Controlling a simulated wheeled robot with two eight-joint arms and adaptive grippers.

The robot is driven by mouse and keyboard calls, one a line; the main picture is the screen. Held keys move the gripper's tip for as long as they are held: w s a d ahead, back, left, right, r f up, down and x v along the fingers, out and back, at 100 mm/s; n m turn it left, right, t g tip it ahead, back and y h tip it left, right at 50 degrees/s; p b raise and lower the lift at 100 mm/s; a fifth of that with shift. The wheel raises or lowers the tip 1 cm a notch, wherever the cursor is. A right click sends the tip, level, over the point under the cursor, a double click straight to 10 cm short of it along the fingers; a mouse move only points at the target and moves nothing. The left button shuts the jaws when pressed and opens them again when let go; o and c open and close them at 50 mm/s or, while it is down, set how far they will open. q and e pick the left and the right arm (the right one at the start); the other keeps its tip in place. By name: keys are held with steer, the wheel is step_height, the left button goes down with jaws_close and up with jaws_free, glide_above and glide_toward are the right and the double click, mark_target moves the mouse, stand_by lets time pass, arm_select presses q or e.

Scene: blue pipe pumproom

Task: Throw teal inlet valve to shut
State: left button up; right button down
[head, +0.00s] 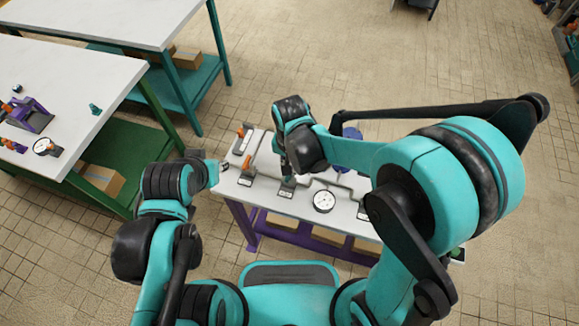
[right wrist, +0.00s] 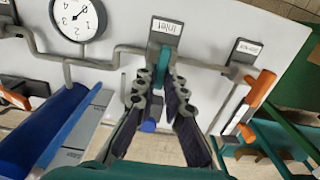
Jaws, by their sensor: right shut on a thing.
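The teal inlet valve lever (right wrist: 165,62) shows in the right wrist view just below a grey plate labelled "Inlet" (right wrist: 166,27). My right gripper (right wrist: 157,82) is shut on this lever, with a finger on each side of it. The fingers hide part of the lever. In the head view my right gripper (head: 287,172) is over the pipe board, and the valve under it is mostly hidden. My left gripper (head: 224,165) is at the board's left edge, away from the inlet valve; its jaws are too small to read.
A round gauge (head: 323,201) stands on the white-topped table (head: 255,196). An orange-handled valve (right wrist: 258,92) is right of the inlet in the wrist view. A large blue part (right wrist: 45,130) is at lower left. Another white table (head: 75,85) stands at left in the head view.

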stand_by(0.5)
steer(key=c, duration=1.6)
jaws_free()
step_height(320, 180, up, 12)
